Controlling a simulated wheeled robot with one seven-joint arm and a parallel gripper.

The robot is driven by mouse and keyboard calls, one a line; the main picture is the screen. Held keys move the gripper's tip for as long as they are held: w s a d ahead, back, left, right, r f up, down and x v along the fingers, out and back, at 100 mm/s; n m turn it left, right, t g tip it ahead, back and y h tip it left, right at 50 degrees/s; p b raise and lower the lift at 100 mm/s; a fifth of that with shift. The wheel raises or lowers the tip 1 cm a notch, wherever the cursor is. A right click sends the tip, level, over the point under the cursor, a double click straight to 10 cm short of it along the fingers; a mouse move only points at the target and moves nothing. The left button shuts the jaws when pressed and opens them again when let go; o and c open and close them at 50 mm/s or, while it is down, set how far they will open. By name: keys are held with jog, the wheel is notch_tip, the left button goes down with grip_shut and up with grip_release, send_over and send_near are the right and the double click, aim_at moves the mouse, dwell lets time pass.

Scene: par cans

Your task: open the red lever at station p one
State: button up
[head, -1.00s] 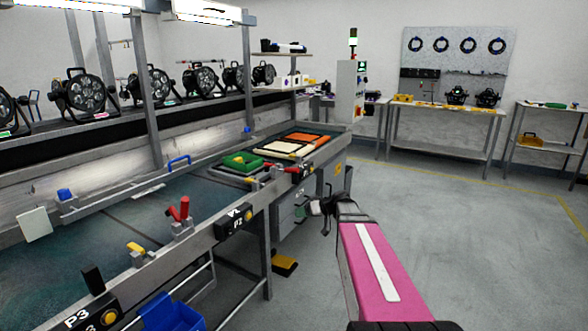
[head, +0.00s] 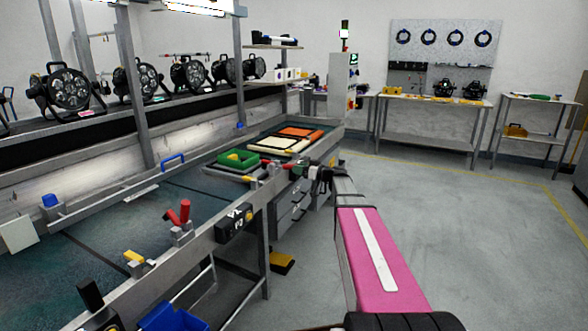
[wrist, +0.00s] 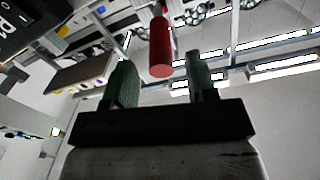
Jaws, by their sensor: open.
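The red lever (wrist: 159,45) shows in the wrist view as a red cylinder with its round end towards me. It stands in line with the gap between my fingers, beyond or just at their tips; I cannot tell which. My gripper (wrist: 160,68) is open with nothing clamped in it. In the head view my gripper (head: 312,172) is at the near edge of the line, by the nearest station past P2. It covers most of that station's sign, and a small red part (head: 268,163) shows to its left.
Station P2 (head: 237,222) has another red lever pair (head: 180,212) nearer on the rail. A green tray (head: 238,158) and cream and orange panels lie beyond on the line. A dark sign box (wrist: 35,25) fills the wrist view's upper left. Open floor (head: 440,220) lies right.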

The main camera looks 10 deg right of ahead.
aim_at(288, 167)
jog(key=shift+x, duration=1.65)
grip_shut()
